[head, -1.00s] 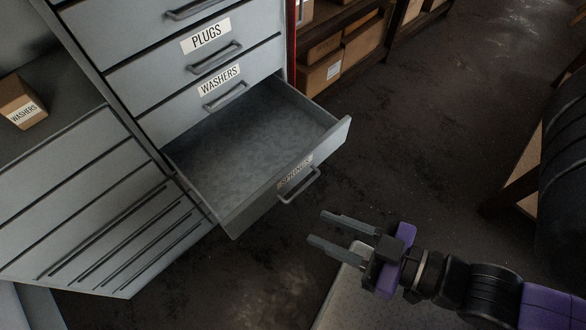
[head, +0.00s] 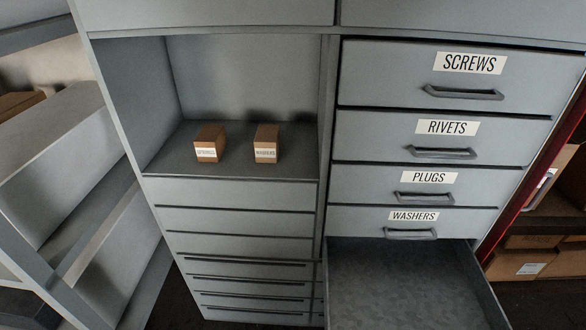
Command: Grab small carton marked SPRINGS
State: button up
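Two small brown cartons stand on the open shelf (head: 185,168) of the grey cabinet in the head view. The left carton (head: 209,141) has a white label that appears to read SPRINGS. The right carton (head: 266,141) has a label that appears to read WASHERS. There is a clear gap between the two. My gripper is not in view now, so its state is hidden.
An open, empty drawer (head: 405,275) juts out at the lower right, below shut drawers marked SCREWS, RIVETS, PLUGS and WASHERS (head: 413,216). Grey shelving (head: 60,150) stands at the left. Brown boxes (head: 522,263) sit on shelving at the right.

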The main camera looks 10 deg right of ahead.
aim_at(210, 144)
jog(key=i+j+z, duration=0.2)
jog(key=j, duration=0.15)
jog(key=i+j+z, duration=0.2)
jog(key=j, duration=0.2)
jog(key=j+z, duration=0.15)
jog(key=j, duration=0.2)
